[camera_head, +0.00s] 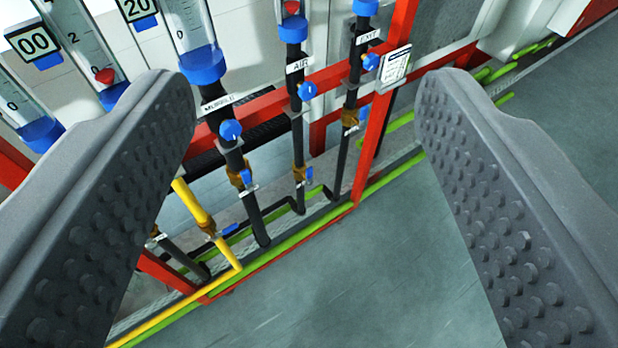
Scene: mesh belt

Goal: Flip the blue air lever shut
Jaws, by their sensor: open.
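The AIR pipe (298,138) is a black upright pipe in the middle of the red-framed rack, under a white AIR label (299,65). Low on it is a brass valve (299,175) with a small blue lever (309,174) at its right side. The lever looks roughly in line with the pipe, though it is small. A round blue knob (306,90) sits higher on the same pipe. My gripper (305,105) is open and empty, its two grey studded fingers wide apart at left and right. The AIR valve shows between them, farther off, and neither finger touches it.
The MUSRLE-like labelled pipe (237,160) at left and EXIT pipe (348,140) at right carry similar blue-levered valves. Red posts (375,130), a yellow pipe (190,200) and green floor pipes (330,218) surround them. Grey floor (370,285) in front is clear.

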